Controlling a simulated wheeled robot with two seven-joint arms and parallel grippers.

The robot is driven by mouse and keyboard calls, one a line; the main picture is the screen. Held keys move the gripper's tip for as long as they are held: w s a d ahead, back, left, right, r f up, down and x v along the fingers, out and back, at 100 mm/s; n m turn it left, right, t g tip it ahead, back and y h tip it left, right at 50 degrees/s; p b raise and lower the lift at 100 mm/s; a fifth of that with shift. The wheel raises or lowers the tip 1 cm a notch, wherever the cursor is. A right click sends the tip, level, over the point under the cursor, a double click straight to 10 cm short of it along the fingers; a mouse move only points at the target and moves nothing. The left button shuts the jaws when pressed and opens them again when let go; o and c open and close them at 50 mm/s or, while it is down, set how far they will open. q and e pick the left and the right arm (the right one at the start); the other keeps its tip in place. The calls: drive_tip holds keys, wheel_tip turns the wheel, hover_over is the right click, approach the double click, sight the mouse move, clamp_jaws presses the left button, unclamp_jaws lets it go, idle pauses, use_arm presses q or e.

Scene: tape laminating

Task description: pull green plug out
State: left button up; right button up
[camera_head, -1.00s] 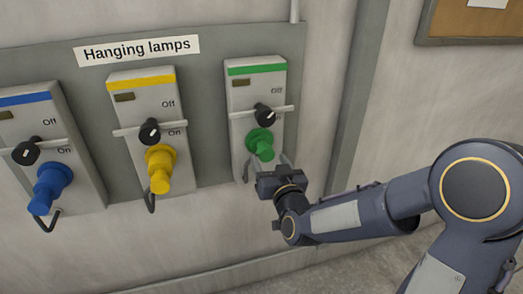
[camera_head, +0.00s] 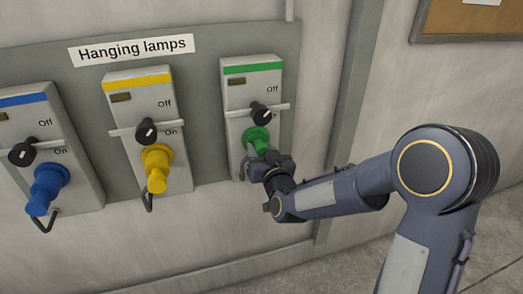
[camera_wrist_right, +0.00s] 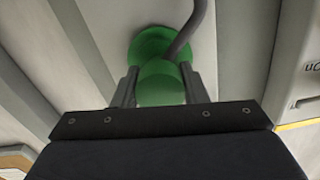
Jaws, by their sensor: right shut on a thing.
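The green plug (camera_head: 256,137) sits in the socket of the right-hand switch box (camera_head: 235,100), the one with the green stripe. In the head view my right gripper (camera_head: 256,152) is at the plug from below and in front, hiding its lower end. In the right wrist view the green plug (camera_wrist_right: 161,84) stands between the two fingers of my right gripper (camera_wrist_right: 160,88), which are shut on it. A grey cable runs up across the plug's round green base. The black knob (camera_head: 260,112) above the plug is turned, and its lower label is hidden. My left gripper is not in view.
The yellow plug (camera_head: 157,168) and the blue plug (camera_head: 47,188) sit in boxes to the left, each under a black knob. White horizontal bars cross the boxes. The wall right of the green box is clear.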

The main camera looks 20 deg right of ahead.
clamp_jaws()
drive_tip(key=s+b, duration=0.1)
drive_tip(key=s, duration=0.3)
drive_tip(key=shift+s+b, duration=0.25)
drive_tip(key=shift+b, duration=0.05)
drive_tip(key=shift+s, duration=0.2)
drive_tip(key=o, duration=1)
unclamp_jaws()
drive_tip(key=shift+d, duration=0.1)
drive_tip(key=shift+c, duration=0.2)
drive_tip(key=shift+s, duration=0.15)
